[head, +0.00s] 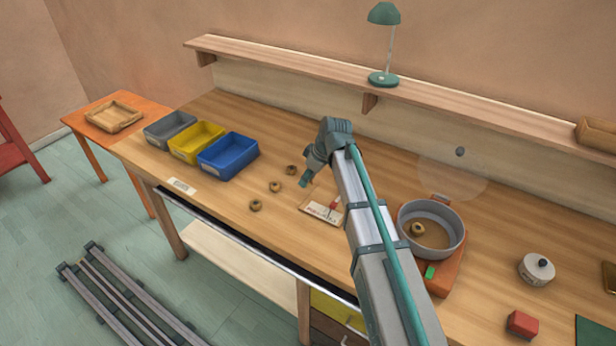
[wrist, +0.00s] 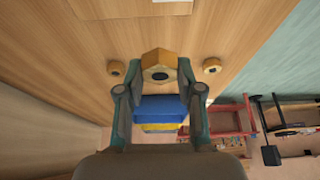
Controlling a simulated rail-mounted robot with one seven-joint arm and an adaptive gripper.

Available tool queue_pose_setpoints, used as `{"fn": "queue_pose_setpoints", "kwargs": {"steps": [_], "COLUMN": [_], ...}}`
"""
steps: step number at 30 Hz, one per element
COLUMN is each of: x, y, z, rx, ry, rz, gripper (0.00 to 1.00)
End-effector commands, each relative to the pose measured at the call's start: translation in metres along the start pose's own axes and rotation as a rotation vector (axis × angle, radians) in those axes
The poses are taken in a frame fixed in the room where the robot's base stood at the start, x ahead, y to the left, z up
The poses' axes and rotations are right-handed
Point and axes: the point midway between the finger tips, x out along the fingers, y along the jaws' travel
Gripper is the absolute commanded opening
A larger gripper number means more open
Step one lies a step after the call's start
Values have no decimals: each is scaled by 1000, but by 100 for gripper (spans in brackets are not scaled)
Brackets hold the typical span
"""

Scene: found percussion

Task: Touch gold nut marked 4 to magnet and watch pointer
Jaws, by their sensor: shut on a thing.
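My gripper (wrist: 160,72) is shut on a gold nut (wrist: 158,60), which sits between the fingertips with its dark hole facing the camera. No number can be read on it. In the head view my gripper (head: 305,182) is above the table, just left of the pointer board; the held nut cannot be made out there. The pointer board (head: 309,203) is a small wooden panel with a white scale card and a red pointer (head: 333,205). A pale card edge shows at the top of the wrist view (wrist: 172,4). I cannot clearly make out the magnet.
Loose nuts lie left of the gripper (head: 291,169), (head: 275,186), (head: 256,205). Grey (head: 168,130), yellow (head: 197,142) and blue (head: 228,155) bins stand farther left. A round pan (head: 458,238) holding a nut (head: 417,229) stands right of my arm. A shelf (head: 300,62) runs behind.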

Motion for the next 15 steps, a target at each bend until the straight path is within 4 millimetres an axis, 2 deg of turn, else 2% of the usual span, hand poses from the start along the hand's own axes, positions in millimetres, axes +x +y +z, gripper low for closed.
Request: {"fn": "queue_pose_setpoints", "kwargs": {"steps": [15], "x": [30], "y": [0], "z": [34], "rx": [3], "ry": [0], "rz": [1], "gripper": [0]}}
